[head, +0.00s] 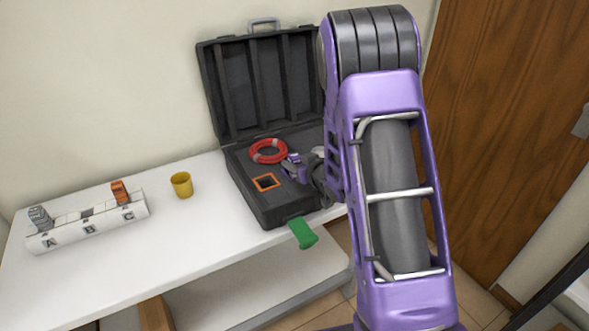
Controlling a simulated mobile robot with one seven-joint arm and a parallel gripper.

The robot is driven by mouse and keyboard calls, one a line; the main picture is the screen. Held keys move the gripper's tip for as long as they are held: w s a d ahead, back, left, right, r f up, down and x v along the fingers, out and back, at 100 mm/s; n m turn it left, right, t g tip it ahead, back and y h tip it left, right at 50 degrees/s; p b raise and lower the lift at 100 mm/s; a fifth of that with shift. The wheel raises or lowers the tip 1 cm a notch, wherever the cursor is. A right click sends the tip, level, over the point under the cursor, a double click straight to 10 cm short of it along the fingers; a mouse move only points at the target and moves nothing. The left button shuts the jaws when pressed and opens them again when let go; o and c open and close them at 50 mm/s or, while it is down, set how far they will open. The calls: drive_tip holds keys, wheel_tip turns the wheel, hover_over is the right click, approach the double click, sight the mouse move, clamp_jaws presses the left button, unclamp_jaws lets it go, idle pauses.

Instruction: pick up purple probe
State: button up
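My gripper (291,169) is over the open black case, reaching in from the right. Purple parts show at its tip. I cannot tell whether they are its own fingers or a purple probe, and no separate purple probe can be made out. The finger gap is too small to read. The gripper lies between a red coiled ring (268,151) and an orange square frame (266,182), both in the case (270,212). My purple arm hides the right part of the case.
A yellow cup (181,185) stands on the white table (190,229). At the left is a white rack (92,234) marked A, B and C, with a grey and an orange item in it. A green block (302,233) shows at the case's front edge. A brown door is at right.

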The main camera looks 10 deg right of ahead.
clamp_jaws()
